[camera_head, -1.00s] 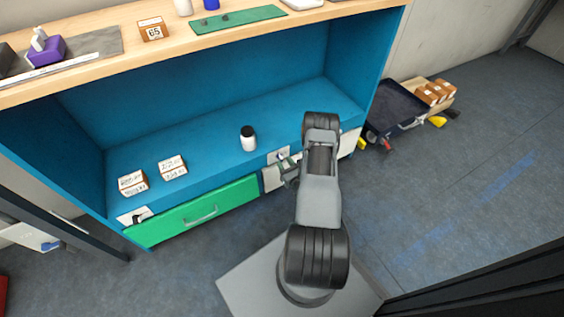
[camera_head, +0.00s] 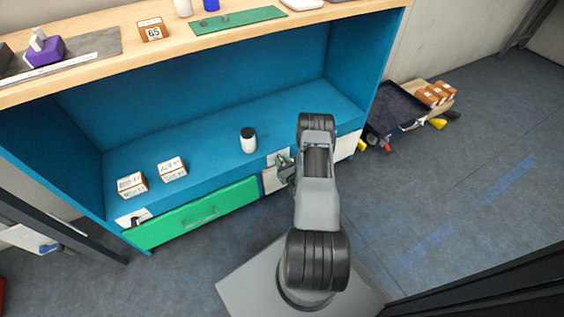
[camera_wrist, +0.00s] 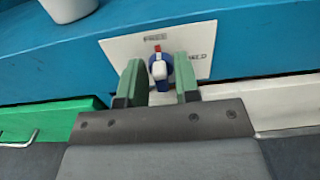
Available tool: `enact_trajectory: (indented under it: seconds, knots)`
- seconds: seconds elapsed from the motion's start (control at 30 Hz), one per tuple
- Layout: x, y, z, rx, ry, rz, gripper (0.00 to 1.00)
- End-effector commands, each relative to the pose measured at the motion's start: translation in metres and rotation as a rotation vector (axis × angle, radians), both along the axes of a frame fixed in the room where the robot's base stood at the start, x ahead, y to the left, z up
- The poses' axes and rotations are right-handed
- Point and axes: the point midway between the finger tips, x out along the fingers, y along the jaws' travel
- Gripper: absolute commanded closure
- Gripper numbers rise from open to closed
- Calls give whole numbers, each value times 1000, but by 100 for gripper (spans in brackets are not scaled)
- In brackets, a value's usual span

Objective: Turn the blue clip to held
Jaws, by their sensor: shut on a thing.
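The blue clip (camera_wrist: 160,73) sits on a white plate on the front edge of the blue shelf, seen in the wrist view. It has a white middle part and a red mark above it, below the word FREE. The word HELD is on the plate's right side, partly hidden by a finger. My gripper (camera_wrist: 160,80) has its two green fingers on either side of the clip and is shut on it. In the head view my gripper (camera_head: 284,168) is at the white plate (camera_head: 272,160), and the clip is too small to make out there.
A white bottle with a black lid (camera_head: 248,140) stands on the shelf just left of the plate. Two labelled boxes (camera_head: 172,169) are farther left. A green drawer (camera_head: 195,213) is below the shelf. A dark tray (camera_head: 398,108) lies on the floor at right.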

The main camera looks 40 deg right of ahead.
Motion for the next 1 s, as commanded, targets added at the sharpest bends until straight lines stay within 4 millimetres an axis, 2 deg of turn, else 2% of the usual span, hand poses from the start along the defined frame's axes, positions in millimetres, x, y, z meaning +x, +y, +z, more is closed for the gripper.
enact_trajectory:
  seconds: [0.37,1.0]
  knots:
    - [0,-1,-1,106,-14,0,94]
    - [-1,-4,-3,688,-92,0,94]
